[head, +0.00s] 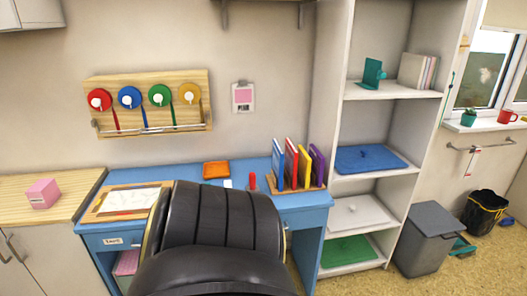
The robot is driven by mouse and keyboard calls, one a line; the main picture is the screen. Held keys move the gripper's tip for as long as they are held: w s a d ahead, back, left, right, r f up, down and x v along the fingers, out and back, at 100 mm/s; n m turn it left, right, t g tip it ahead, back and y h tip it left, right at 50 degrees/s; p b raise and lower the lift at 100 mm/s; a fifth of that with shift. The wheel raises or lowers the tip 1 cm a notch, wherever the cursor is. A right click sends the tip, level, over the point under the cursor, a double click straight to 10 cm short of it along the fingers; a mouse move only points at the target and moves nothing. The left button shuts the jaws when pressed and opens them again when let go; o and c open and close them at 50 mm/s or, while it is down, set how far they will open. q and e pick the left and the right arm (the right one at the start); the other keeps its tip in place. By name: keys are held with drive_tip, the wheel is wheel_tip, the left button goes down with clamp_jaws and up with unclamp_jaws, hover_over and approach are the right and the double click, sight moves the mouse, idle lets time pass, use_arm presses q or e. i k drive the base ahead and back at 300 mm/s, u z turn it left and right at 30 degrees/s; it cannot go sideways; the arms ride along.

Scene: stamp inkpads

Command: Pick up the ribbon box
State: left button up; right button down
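A small pink box (42,194) with a pale label sits on the wooden top of the cabinet at the far left. It looks closed and stands apart from other things. It may be the ribbon box, but its label is too small to read. A wooden wall rack (150,87) holds red, blue, green and yellow ribbon rolls with hanging ends. Neither of my grippers is in view.
A black chair back (222,220) stands before the blue desk (298,201) and hides much of it. The desk holds a wooden board (100,207), an orange tray (216,169) and upright books (291,163). Shelves (389,90) and a grey bin (424,240) stand right.

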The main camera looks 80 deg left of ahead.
sight(42, 195)
drive_tip(key=u, duration=1.05)
drive_tip(key=i, duration=0.7)
drive_tip(key=u, duration=5.4)
